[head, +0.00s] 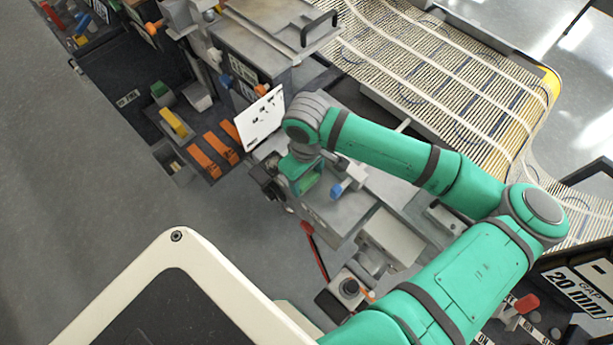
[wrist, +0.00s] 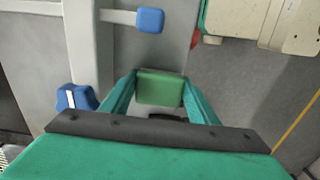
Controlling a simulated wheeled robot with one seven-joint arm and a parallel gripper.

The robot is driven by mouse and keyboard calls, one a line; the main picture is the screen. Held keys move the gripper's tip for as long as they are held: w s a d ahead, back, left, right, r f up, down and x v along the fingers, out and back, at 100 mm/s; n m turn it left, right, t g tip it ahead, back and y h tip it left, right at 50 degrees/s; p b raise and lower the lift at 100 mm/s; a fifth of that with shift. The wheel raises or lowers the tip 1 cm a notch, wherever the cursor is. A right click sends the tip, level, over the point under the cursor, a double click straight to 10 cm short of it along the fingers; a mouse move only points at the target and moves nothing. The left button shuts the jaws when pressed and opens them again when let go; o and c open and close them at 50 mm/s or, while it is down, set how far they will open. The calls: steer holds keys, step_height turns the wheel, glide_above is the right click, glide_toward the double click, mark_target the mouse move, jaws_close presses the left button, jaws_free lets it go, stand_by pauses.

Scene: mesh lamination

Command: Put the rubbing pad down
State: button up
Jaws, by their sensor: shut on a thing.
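The rubbing pad (wrist: 160,88) is a green block in the middle of the wrist view. It sits between the two green fingers of my gripper (wrist: 159,84), which is shut on it. In the head view my gripper (head: 300,178) is near the centre, over or beside the grey machine bench, and a bit of green (head: 311,184) shows at it. I cannot tell whether the pad touches a surface below; a dark shape shows just under it in the wrist view.
Blue knobs (wrist: 150,20) and (wrist: 75,97) stand close to my gripper. A white sheet (head: 262,118) stands to its upper left. Orange strips (head: 204,161) and a yellow block (head: 173,123) lie in a dark tray at left. A striped mesh bed (head: 450,80) fills the upper right.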

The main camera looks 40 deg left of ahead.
mark_target(307, 178)
steer(key=shift+f, duration=0.55)
steer(key=o, duration=1.1)
steer(key=shift+f, duration=0.1)
steer(key=shift+s, duration=0.1)
steer(key=r, duration=1.1)
steer(key=shift+w+r, duration=0.15)
steer(key=shift+w, duration=0.05)
steer(key=shift+s+r, duration=0.1)
steer(key=shift+r, duration=0.2)
